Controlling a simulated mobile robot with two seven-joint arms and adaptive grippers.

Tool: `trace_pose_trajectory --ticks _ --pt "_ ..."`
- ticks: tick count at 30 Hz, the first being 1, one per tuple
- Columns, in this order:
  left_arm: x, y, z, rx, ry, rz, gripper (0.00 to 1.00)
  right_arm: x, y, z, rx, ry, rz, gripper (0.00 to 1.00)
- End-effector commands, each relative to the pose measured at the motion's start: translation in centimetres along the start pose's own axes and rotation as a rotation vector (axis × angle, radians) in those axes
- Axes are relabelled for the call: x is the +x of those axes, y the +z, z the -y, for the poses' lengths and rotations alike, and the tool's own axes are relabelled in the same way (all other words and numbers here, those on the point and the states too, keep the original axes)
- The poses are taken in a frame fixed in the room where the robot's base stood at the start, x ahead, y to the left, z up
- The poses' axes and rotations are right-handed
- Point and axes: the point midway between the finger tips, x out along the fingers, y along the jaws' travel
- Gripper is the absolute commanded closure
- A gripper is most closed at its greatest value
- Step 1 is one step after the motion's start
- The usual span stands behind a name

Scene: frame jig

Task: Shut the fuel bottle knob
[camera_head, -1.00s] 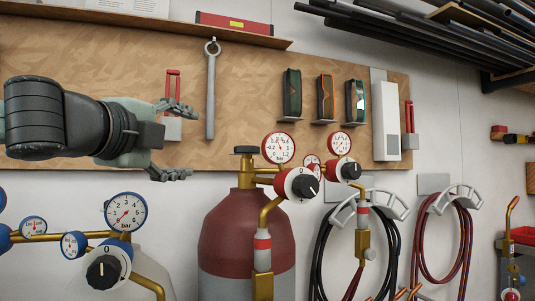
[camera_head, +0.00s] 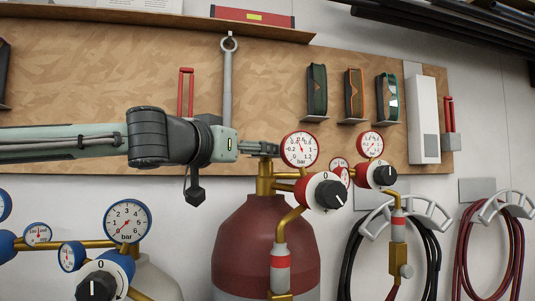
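The fuel bottle (camera_head: 268,245) is the dark red cylinder at the lower middle, with a brass valve stem (camera_head: 264,180) on top. The dark knob (camera_head: 264,158) at the top of the stem is mostly hidden by my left gripper (camera_head: 266,148). The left arm comes in level from the left, and its fingers point right, at the knob's height. The fingers are seen edge-on, so I cannot tell whether they are open, shut or touching the knob. My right gripper is not in view.
Red-ringed gauges (camera_head: 300,149) and a black regulator knob (camera_head: 330,194) sit close to the right of the valve. A blue-ringed gauge set (camera_head: 128,221) stands at the lower left. A wrench (camera_head: 228,80) hangs on the wooden board (camera_head: 140,75) behind the arm.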

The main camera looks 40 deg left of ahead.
Motion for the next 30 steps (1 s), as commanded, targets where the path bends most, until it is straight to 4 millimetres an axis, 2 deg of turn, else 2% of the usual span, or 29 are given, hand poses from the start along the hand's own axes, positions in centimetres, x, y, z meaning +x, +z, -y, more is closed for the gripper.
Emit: trace_pose_trajectory --ticks 6,12,24,30 --pt "3.3 0.1 0.1 0.003 -0.002 0.006 0.27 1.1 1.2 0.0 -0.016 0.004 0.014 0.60" --pt "5.5 0.1 0.0 0.003 -0.001 0.003 0.27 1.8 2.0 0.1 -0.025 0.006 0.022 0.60" --pt "6.2 0.0 0.0 0.002 0.000 0.000 0.27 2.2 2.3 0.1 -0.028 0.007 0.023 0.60" --pt "6.2 0.0 0.0 0.002 0.000 0.001 0.50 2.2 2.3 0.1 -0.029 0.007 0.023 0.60"
